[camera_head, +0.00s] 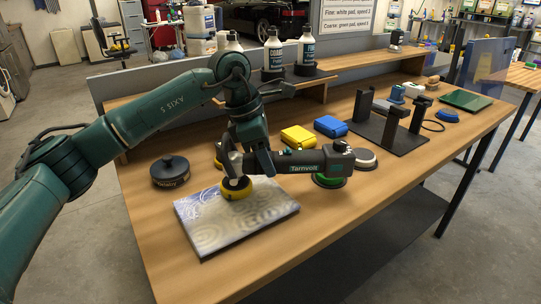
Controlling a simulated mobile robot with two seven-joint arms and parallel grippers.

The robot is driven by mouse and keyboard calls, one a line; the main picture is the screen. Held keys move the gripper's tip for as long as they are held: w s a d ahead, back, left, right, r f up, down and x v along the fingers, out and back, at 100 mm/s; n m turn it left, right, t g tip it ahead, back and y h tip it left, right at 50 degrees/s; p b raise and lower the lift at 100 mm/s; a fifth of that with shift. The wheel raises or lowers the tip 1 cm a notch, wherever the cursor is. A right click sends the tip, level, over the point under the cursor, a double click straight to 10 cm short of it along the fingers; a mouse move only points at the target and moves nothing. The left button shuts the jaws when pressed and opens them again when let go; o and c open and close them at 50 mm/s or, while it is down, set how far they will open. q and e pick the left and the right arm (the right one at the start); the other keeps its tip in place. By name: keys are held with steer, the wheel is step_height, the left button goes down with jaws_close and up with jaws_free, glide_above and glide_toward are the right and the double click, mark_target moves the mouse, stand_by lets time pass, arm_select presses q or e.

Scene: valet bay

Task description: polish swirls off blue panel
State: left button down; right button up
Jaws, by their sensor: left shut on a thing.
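The panel (240,226) lies flat on the bench, pale with a blue area at its left; round swirl marks cover its surface. My left gripper (252,158) is shut on a dark polisher (315,162) lettered "Tarnvolt". The polisher's yellow pad (237,190) is over the panel's upper middle and appears to touch it. A green pad (328,182) lies right of the panel, partly under the polisher body. A pale pad (364,160) lies farther right. My right gripper is not in view.
A dark round tin (170,172) stands left of the panel. Yellow (298,136) and blue (331,126) blocks lie behind the polisher. A black stand (390,129) is to the right. Bottles (273,52) stand on the back shelf. The bench's front right is clear.

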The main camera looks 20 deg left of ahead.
mark_target(235, 174)
arm_select(q)
steer(key=shift+s+a, duration=0.15)
steer(key=shift+a, duration=0.05)
steer(key=shift+s+a+r, duration=0.15)
steer(key=shift+s+a, duration=0.5)
steer(key=shift+s, duration=0.1)
steer(key=shift+s+a+b, duration=0.1)
steer(key=shift+s+b, duration=0.05)
steer(key=shift+b, duration=0.15)
steer(key=shift+s+a+b, duration=0.3)
steer(key=shift+s+a, duration=0.3)
steer(key=shift+s, duration=0.15)
steer(key=shift+s+a, duration=0.1)
steer(key=shift+s+a+f+b, duration=0.25)
steer(key=shift+s+a+b, duration=0.15)
steer(key=shift+s+a, duration=0.45)
steer(key=shift+s, duration=0.2)
steer(key=shift+s+a, duration=0.1)
steer(key=shift+s+a+b, duration=0.3)
steer(key=shift+s+a, duration=0.35)
steer(key=shift+s, duration=0.1)
